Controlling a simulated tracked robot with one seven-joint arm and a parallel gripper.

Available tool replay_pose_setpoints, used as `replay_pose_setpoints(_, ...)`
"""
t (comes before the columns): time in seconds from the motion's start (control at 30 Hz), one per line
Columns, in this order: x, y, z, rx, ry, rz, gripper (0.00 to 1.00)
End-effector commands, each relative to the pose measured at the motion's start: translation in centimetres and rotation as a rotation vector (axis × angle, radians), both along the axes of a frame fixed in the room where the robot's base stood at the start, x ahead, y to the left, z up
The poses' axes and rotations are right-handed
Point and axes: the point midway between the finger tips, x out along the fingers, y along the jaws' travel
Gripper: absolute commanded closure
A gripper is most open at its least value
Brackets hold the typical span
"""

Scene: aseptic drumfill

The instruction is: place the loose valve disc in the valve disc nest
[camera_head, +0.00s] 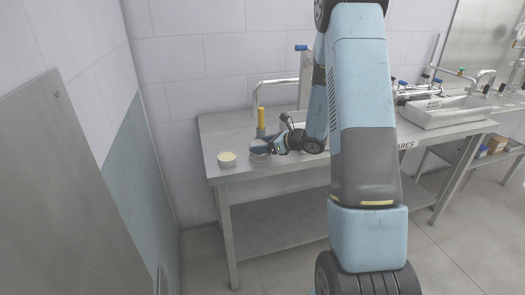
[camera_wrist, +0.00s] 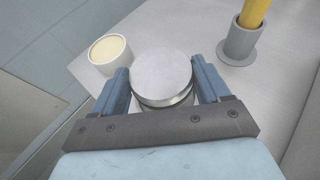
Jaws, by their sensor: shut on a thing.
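A round silver disc (camera_wrist: 162,74), which looks like the valve disc, lies flat between the two blue fingers of my gripper (camera_wrist: 163,88) in the wrist view. The fingers are shut on its sides. A dark line and a grey round rim show under its near edge. I cannot tell whether that rim is the nest or part of the held thing, nor whether it touches the table. In the head view my gripper (camera_head: 262,148) is low over the left end of the steel table, and the disc there is small and mostly hidden.
A round pale cup with a cream top (camera_wrist: 109,51) stands close to the left finger, near the table's edge. A yellow rod stands in a grey holder (camera_wrist: 239,44) beyond the right finger.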

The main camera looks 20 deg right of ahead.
Motion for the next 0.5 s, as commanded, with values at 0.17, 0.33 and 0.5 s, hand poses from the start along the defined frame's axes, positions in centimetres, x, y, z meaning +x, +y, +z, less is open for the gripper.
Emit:
replay_pose_setpoints(0.17,0.0,-0.1,-2.2,0.000,0.002,-0.002,0.79)
replay_pose_setpoints(0.33,-0.1,-0.1,-2.5,-0.002,0.007,-0.002,0.95)
replay_pose_setpoints(0.5,-0.2,-0.1,-2.5,-0.001,0.008,-0.002,0.13)
